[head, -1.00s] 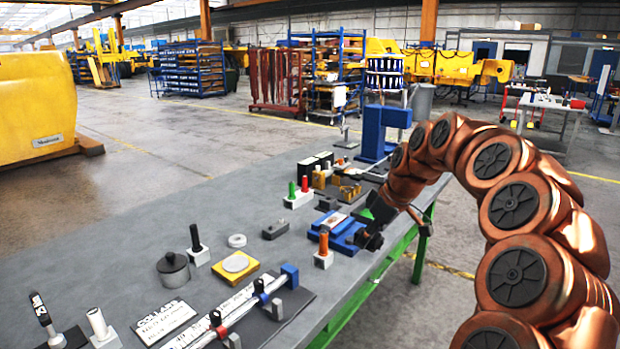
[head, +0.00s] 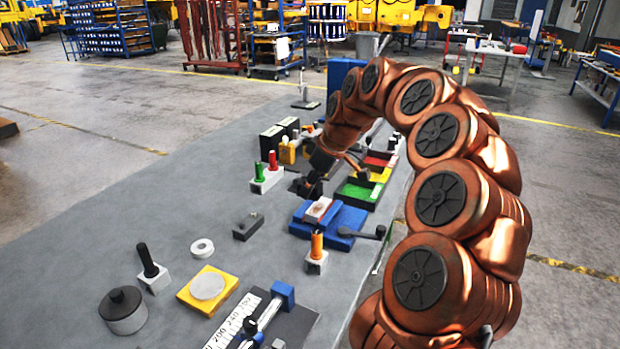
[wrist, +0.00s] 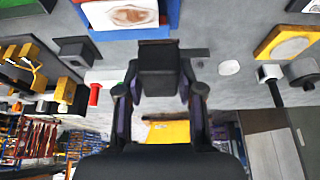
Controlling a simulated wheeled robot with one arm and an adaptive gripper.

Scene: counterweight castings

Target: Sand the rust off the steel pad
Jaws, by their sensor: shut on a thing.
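The steel pad (head: 318,208) is a pale plate clamped in a blue vise (head: 347,222) on the grey bench. In the wrist view, a brown rust patch shows on the pad (wrist: 129,14), at the top of the picture. My gripper (head: 308,187) is just beyond the vise, apart from the pad. In the wrist view, its two fingers (wrist: 160,92) are shut on a dark block (wrist: 160,68). The block's working face is hidden from view.
Red and green cylinders stand in a white holder (head: 267,178) left of my gripper. An orange-topped post (head: 317,250) stands in front of the vise. A green, yellow and red tray (head: 366,182) lies behind it.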

